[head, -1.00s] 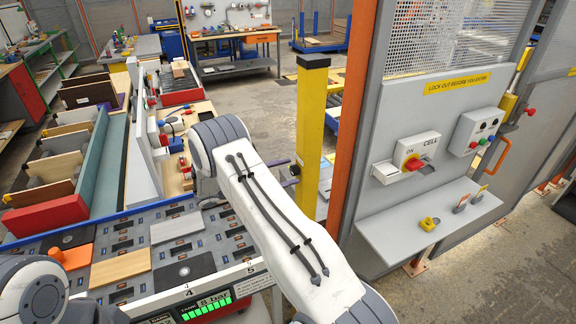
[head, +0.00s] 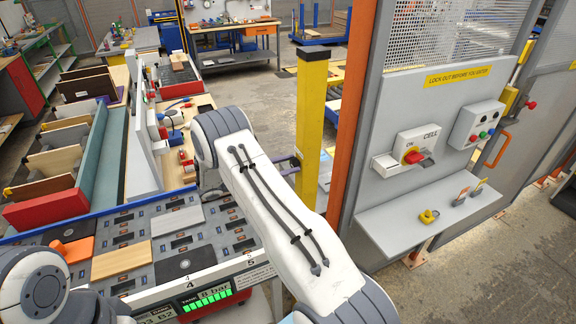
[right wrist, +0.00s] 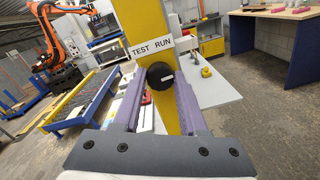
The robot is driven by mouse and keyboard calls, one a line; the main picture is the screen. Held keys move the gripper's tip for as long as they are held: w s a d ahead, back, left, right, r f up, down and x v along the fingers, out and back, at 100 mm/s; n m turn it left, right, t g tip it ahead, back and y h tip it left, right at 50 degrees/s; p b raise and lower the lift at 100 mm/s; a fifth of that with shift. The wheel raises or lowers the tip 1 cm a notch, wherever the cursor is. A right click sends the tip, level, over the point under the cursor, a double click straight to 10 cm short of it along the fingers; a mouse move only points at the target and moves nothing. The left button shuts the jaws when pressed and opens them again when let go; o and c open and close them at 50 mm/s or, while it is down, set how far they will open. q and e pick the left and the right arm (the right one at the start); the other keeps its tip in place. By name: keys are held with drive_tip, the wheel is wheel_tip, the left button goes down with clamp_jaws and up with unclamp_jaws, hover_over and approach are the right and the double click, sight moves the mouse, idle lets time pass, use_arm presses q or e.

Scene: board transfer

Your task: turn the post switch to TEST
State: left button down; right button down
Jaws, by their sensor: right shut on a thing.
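The yellow post (head: 312,120) stands upright right of the middle in the head view. Its black round switch knob (right wrist: 161,76) faces the camera in the right wrist view, below a white label (right wrist: 151,50) reading TEST on the left and RUN on the right. My right gripper (right wrist: 160,84) has its two purple fingers on either side of the knob and is shut on it. The knob's exact pointing is too small to tell. My left gripper is out of view.
A grey panel with a red-handled CELL switch (head: 413,156) and a shelf (head: 440,222) stands right of the post, behind an orange upright (head: 352,110). A bench with a slotted deck (head: 215,240) lies to the left. Open floor (head: 245,100) shows behind the post.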

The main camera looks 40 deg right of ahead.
drive_tip(key=n, duration=0.3)
drive_tip(key=shift+n+b, duration=0.35)
drive_tip(key=shift+n, duration=0.05)
drive_tip(key=n, duration=0.3)
drive_tip(key=shift+n, duration=0.4)
drive_tip(key=n, duration=0.4)
drive_tip(key=shift+n+p, duration=0.3)
drive_tip(key=shift+p, duration=0.05)
drive_tip(key=shift+n+h+p, duration=0.3)
drive_tip(key=shift+n+p, duration=0.2)
drive_tip(key=shift+n, duration=2.2)
drive_tip(key=shift+c, duration=2.2)
unclamp_jaws()
